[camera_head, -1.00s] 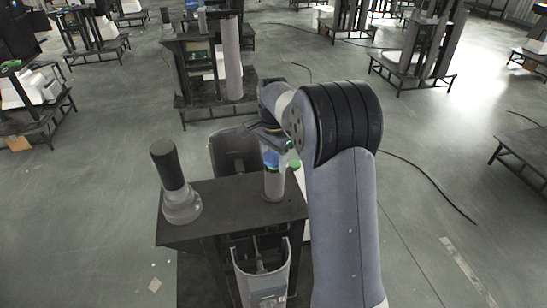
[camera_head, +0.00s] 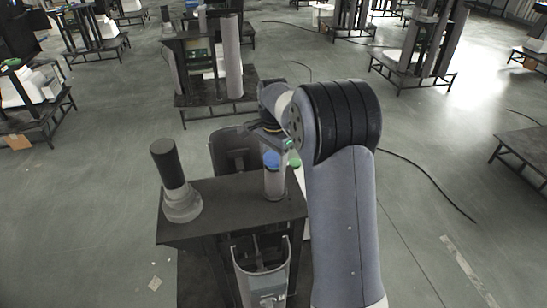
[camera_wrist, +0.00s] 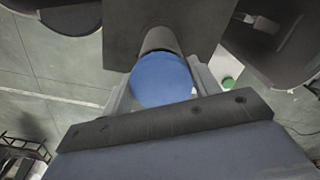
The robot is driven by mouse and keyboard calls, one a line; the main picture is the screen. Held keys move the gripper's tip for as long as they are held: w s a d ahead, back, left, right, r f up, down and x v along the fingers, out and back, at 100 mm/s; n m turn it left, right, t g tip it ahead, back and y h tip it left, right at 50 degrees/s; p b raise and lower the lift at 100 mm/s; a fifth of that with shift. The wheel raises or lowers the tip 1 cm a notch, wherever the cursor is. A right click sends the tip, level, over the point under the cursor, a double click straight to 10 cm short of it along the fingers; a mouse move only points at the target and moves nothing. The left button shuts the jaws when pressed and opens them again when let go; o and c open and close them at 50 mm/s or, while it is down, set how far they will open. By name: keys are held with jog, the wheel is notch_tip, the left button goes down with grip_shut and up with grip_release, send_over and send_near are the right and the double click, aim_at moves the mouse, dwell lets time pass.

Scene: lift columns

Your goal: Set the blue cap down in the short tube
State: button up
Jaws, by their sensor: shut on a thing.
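The blue cap (camera_head: 272,159) is at the top end of the short grey tube (camera_head: 274,184), which stands upright near the right end of the dark table. My gripper (camera_wrist: 162,88) is shut on the cap, with a finger on either side in the wrist view. There the cap's round blue face (camera_wrist: 162,80) fills the gap between the fingers, and the grey tube (camera_wrist: 160,40) shows just beyond it. The cap looks lined up with the tube, but I cannot tell whether it is seated in it or just above. The cap's lower edge is hidden in the wrist view.
A green round thing (camera_head: 294,162) is just right of the tube. A dark cylinder on a grey flared base (camera_head: 180,200) stands at the left of the dark table (camera_head: 228,205). Curved grey holders are behind and before the table. Open floor lies to the right.

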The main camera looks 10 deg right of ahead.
jog(key=shift+f, duration=0.1)
jog(key=o, duration=1)
jog(key=shift+r+p, duration=3.05)
jog(key=shift+r, duration=0.5)
jog(key=shift+f, duration=0.1)
notch_tip(320, 180, down, 7)
jog(key=b, duration=0.6)
jog(key=shift+r, duration=0.2)
